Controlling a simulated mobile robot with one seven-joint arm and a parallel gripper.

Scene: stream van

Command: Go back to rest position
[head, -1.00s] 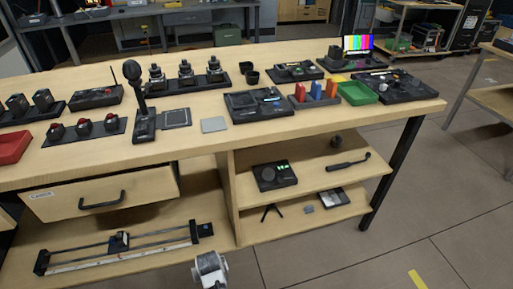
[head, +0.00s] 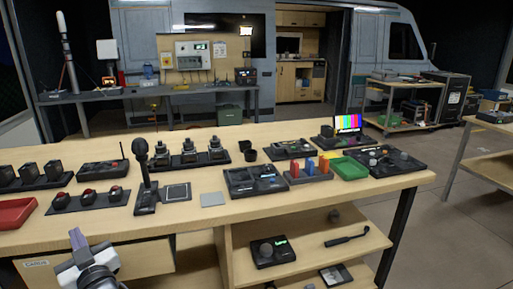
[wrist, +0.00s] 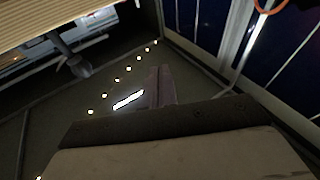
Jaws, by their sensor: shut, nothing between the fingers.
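My gripper (head: 77,238) shows at the lower left of the head view, pointing up, in front of the workbench (head: 310,205). Its closed fingers (wrist: 160,85) show in the middle of the wrist view with nothing held between them. The gripper is apart from the items on the bench top. My arm hides part of the labelled drawer front (head: 38,264) under the bench.
The bench holds a microphone (head: 142,165), a red tray (head: 14,214), a green tray (head: 350,168), a colour-bar screen (head: 348,124) and several control panels. Shelves below hold a black device (head: 272,251). Open floor lies to the right (head: 460,235).

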